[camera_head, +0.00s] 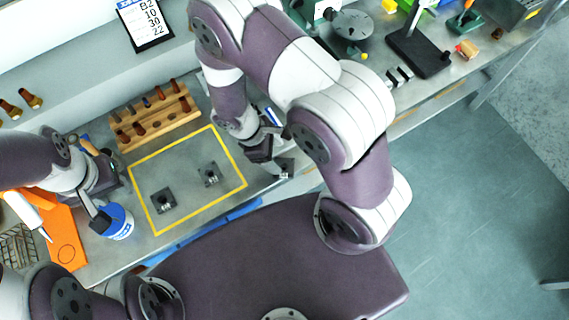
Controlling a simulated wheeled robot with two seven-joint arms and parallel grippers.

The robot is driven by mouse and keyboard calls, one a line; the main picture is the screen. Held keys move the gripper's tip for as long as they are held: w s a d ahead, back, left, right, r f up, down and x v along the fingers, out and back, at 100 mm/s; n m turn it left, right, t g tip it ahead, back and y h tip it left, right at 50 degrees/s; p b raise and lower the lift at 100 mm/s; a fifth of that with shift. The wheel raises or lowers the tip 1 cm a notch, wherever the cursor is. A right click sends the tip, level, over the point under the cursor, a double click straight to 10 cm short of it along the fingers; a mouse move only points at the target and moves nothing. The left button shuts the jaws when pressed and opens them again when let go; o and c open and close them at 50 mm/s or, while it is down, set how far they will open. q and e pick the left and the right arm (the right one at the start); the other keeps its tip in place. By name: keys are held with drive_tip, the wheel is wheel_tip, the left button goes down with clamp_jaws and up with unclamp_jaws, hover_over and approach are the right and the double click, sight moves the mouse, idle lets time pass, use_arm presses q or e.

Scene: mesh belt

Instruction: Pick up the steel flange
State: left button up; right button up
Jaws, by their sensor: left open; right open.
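Two small metal pieces with squarish bases and raised round centres, which look like steel flanges, sit inside the yellow outline on the grey bench. One flange (163,200) is at the lower left of the outline, the other flange (209,173) at the upper right. My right gripper (270,155) is open, just right of the outline and apart from both flanges. A small dark metal piece (285,168) shows at its fingers; I cannot tell what it is. My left gripper (108,203) is open, left of the outline, above and beside a blue-and-white can.
A wooden rack (155,115) of handled tools stands behind the outline. The blue-and-white can (119,224) stands left of it, near an orange board (66,240). A black stand (418,52) is at the back right. The bench inside the outline is otherwise clear.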

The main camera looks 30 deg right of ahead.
sight(288, 168)
drive_tip(key=x, duration=0.3)
drive_tip(key=p+x, duration=0.1)
drive_tip(key=x, duration=0.3)
drive_tip(key=shift+w+a+f, duration=0.15)
drive_tip(key=shift+w+f, duration=0.05)
drive_tip(key=shift+f, duration=0.2)
drive_tip(key=c, duration=1.1)
